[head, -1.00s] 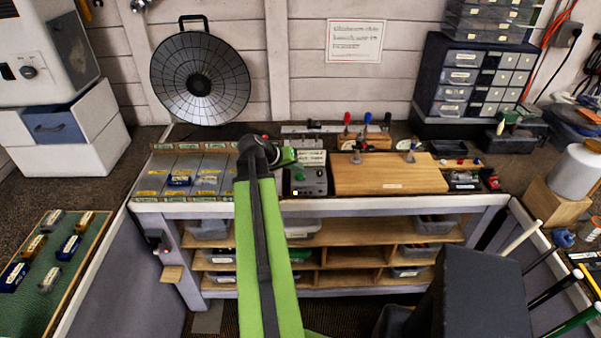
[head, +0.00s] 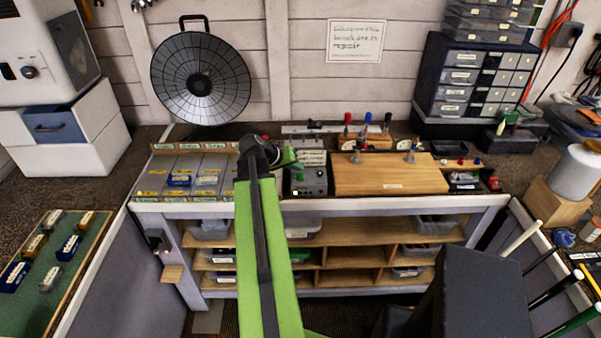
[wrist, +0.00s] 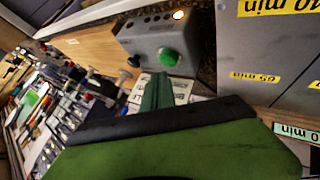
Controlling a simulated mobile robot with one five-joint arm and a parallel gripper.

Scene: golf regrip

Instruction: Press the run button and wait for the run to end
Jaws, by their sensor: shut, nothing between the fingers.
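The grey control box (head: 308,182) stands near the bench's front edge, left of the wooden board. In the wrist view the box (wrist: 145,38) carries a green button (wrist: 168,57), a black knob (wrist: 134,61) and a small lit whitish lamp (wrist: 178,15). My gripper (head: 292,157) is over the back of the box in the head view. In the wrist view my gripper (wrist: 160,78) is shut and empty, its green fingertips close to the green button. They look apart from it, with the button uncovered.
A grey tray with yellow time labels (head: 209,166) lies left of the box. The wooden board (head: 388,176) with upright clamps lies to its right. A round dark disc (head: 200,78) leans on the wall. A green mat (head: 75,290) with several small labelled pieces is at left.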

